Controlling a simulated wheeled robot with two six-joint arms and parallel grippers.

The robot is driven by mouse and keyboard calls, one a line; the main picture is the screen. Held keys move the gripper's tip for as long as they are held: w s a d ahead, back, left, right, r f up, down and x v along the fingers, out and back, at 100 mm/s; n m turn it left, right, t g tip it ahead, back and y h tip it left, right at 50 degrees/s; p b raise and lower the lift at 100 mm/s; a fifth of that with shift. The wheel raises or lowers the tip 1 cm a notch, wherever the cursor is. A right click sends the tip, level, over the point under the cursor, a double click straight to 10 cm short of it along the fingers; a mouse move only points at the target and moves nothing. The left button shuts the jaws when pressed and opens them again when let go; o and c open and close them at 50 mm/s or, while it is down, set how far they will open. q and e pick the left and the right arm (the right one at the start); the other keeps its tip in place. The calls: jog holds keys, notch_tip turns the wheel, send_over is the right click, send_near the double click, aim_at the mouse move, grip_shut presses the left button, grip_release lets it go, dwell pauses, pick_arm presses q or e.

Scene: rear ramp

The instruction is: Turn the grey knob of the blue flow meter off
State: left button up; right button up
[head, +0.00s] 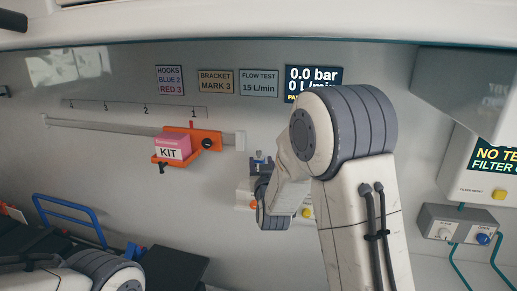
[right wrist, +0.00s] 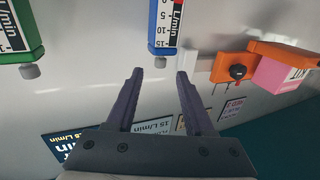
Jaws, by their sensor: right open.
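The blue flow meter (right wrist: 163,22) shows at the top middle of the right wrist view, with a white scale marked L/min. Its small grey knob (right wrist: 160,62) sticks out from the lower end in that picture. My right gripper (right wrist: 159,75) is open and empty, with its two dark fingers on either side of the line to the knob. The knob appears just beyond the fingertips; I cannot see any contact. In the head view my right arm covers much of the meter area. My left arm shows at the lower left, its gripper out of view.
A green flow meter (right wrist: 20,25) with its own grey knob stands beside the blue one. An orange bracket (head: 208,139) holds a pink kit box (head: 172,148) on a wall rail. A wall display (head: 314,80) reads 0.0 bar. A control box (head: 460,230) is at the right.

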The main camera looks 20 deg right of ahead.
aim_at(259, 154)
jog(key=p+x, duration=0.2)
jog(key=x, duration=0.3)
jog(key=shift+w+d+r, duration=0.1)
jog(key=shift+w, duration=0.3)
jog(key=shift+w+d, duration=0.1)
jog(key=shift+w, duration=0.4)
grip_shut()
